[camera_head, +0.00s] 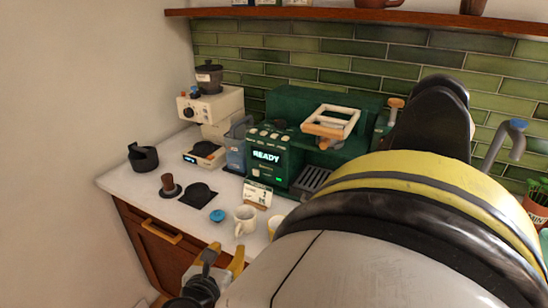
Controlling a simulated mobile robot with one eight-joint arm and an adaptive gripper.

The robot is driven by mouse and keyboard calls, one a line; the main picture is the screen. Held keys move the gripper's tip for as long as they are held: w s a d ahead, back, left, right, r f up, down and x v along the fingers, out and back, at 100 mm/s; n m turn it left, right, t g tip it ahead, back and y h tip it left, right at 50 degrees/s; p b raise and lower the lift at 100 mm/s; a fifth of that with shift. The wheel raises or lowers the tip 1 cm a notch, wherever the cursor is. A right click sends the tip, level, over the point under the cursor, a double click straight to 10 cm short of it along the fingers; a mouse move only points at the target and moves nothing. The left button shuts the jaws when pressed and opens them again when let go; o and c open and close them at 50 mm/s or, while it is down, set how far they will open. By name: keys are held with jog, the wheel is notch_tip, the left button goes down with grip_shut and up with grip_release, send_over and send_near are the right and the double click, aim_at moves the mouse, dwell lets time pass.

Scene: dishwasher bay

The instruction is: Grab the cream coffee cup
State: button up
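A cream cup (244,221) stands upright on the counter near its front edge, with its handle toward the left front. A second pale cup (274,224) stands just right of it, partly hidden behind my arm. My gripper (226,250) is at the bottom of the view, below and slightly left of the first cup in the picture. Its yellow fingers are apart, with nothing visible between them. It looks clear of both cups.
Behind the cups are a small sign card (257,194) and a green coffee machine (272,160). A blue round item (217,215), a dark mat (198,195) and a tamper (170,186) lie to the left. My arm covers the right side.

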aim_at(237, 234)
jog(key=b+x, duration=0.1)
jog(key=x, duration=0.2)
jog(key=b+x, duration=0.1)
jog(key=x, duration=0.2)
jog(key=b+x, duration=0.1)
jog(key=x, duration=0.3)
jog(key=shift+a+f+b, duration=0.15)
jog(key=shift+f+b, duration=0.15)
jog(key=shift+s+r, duration=0.1)
jog(key=shift+s, duration=0.05)
grip_shut()
